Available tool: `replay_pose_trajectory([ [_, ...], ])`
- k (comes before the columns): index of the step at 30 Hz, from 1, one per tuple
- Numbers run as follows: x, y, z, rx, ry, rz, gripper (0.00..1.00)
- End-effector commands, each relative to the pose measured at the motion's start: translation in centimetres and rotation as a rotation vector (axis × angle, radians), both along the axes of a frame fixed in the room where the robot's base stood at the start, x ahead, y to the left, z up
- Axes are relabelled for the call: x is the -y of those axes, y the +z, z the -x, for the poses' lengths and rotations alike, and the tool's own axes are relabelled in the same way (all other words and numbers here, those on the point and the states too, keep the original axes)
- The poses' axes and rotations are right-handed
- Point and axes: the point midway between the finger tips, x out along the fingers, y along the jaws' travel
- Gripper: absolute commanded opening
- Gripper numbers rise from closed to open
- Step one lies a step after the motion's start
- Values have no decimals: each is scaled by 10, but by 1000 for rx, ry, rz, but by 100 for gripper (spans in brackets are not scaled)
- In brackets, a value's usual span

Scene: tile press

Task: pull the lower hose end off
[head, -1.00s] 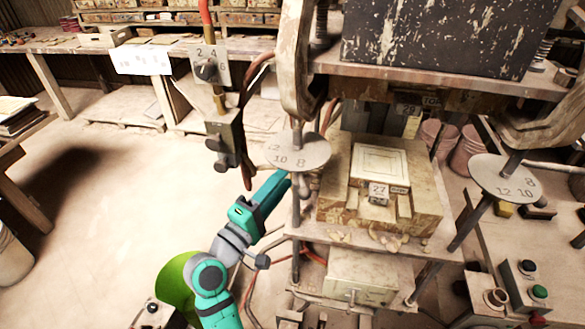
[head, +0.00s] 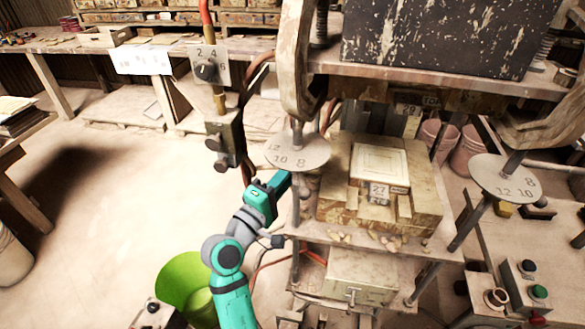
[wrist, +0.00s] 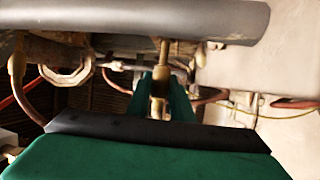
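My teal gripper (wrist: 162,100) reaches in under the press. In the wrist view its two green fingers stand on either side of a brass fitting (wrist: 160,88) hanging on a thin stem. I cannot tell whether they press on it. In the head view my gripper's body (head: 268,197) is beside the left numbered disc, and its fingertips are hidden behind the press parts. A reddish-brown hose (wrist: 29,100) with a brass end (wrist: 17,62) curves down at the left of the wrist view. Whether this hose joins the fitting between my fingers is hidden.
The left numbered disc (head: 298,152) and its post stand close to my gripper. The press bed (head: 335,208) holds a tile mould. A dark rounded bar (wrist: 150,20) crosses above my fingers. A green bin (head: 180,278) stands behind my arm.

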Motion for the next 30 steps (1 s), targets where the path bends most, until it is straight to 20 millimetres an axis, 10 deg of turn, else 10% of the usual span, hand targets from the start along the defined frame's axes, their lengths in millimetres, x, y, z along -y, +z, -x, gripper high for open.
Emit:
replay_pose_trajectory([
  [17,-36,-1,-7,-1,5,0,0],
  [18,-37,-1,-7,-1,6,1,27],
  [20,-36,-1,-7,-1,6,1,39],
  [30,-36,-1,-5,0,2,0,39],
])
